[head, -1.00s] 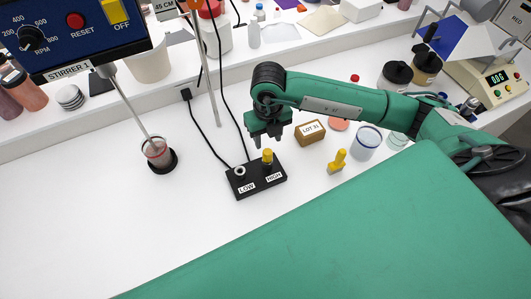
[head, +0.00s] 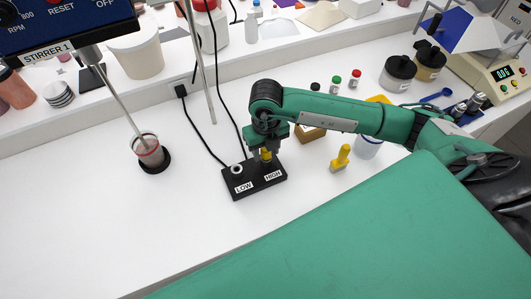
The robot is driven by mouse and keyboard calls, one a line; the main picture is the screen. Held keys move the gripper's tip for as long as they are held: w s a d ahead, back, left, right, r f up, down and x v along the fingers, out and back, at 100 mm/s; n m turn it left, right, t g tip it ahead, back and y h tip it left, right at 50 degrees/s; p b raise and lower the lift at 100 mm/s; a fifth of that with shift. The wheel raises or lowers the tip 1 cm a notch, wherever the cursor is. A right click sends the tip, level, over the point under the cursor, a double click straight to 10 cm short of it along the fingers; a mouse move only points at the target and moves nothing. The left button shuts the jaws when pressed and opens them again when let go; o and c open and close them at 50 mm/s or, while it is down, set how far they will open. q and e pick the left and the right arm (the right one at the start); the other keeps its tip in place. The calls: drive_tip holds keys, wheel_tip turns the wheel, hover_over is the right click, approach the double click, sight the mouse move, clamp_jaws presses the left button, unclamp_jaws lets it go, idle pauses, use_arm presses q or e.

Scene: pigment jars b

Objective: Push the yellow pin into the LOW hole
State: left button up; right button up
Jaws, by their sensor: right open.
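The yellow pin (head: 266,156) stands upright at the HIGH end of the black block (head: 257,185). The LOW hole (head: 237,169), ringed in white, is at the block's left end and looks empty. My right gripper (head: 265,149) points down right at the yellow pin, its open fingers at the pin's top and partly covering it. I cannot tell whether the fingers touch it. My left gripper is not in view.
A second yellow piece (head: 341,158) stands right of the block. A brown box (head: 311,134) and a blue-rimmed jar (head: 368,148) are partly behind my right arm. A stirred beaker (head: 148,150) stands left. Black cables run behind the block.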

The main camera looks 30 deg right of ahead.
clamp_jaws()
drive_tip(key=shift+r+p, duration=0.4)
drive_tip(key=shift+r, duration=0.5)
idle(0.6)
drive_tip(key=shift+r+p, duration=1.4)
drive_tip(key=shift+r, duration=1.25)
